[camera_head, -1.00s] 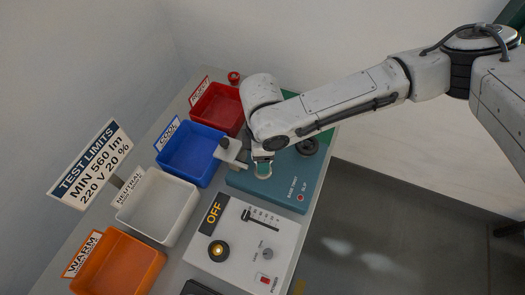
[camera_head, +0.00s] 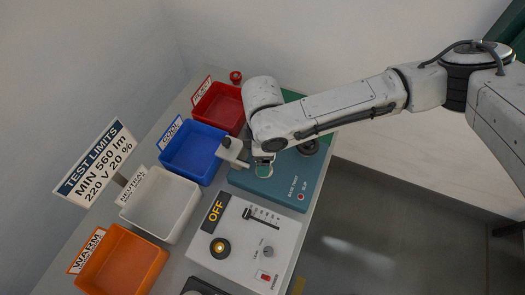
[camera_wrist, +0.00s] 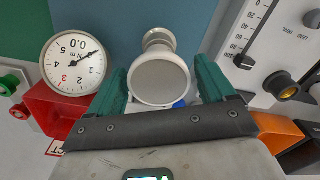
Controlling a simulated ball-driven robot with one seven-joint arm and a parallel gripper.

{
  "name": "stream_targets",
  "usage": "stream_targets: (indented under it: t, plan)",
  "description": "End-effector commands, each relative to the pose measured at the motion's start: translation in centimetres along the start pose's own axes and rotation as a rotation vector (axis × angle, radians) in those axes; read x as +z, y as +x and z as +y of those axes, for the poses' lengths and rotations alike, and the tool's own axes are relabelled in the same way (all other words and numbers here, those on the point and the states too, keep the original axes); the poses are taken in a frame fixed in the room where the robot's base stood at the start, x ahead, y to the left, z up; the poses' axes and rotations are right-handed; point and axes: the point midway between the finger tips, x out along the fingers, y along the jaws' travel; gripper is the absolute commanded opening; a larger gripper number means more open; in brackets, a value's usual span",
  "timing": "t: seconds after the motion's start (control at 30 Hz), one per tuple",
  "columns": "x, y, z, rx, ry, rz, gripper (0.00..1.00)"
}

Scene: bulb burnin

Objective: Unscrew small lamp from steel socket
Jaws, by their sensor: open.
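The small lamp (camera_wrist: 160,82) shows in the wrist view as a pale round face with a white rim, seen nearly end-on. Behind it is a narrower steel-coloured ring that looks like the socket (camera_wrist: 159,38); the joint between them is hidden. My gripper (camera_wrist: 163,84) is open, with a green finger on each side of the lamp. The fingers are close to its rim; whether either touches cannot be told. In the head view my gripper (camera_head: 263,156) is over the teal base-test box (camera_head: 285,202), and lamp and socket are mostly covered by it.
A torque dial (camera_wrist: 73,65) reads near zero. Red (camera_head: 213,96), blue (camera_head: 176,157), white (camera_head: 146,217) and orange (camera_head: 105,274) bins line the table's left side. The white control panel (camera_head: 237,268), marked OFF, is in front of the teal box.

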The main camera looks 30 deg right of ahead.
Motion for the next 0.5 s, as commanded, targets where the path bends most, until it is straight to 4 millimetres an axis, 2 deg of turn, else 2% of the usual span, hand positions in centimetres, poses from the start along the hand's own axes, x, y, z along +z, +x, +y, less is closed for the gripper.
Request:
stream_targets:
  t: [0.03, 0.17, 0.5]
  plan:
    - [-0.01, -0.56, -0.17, -0.007, 0.077, 0.003, 0.83]
    - [0.01, -0.61, -0.11, -0.007, 0.274, 0.003, 0.83]
    - [0.17, 0.07, 0.04, -0.008, 0.826, 0.001, 0.83]
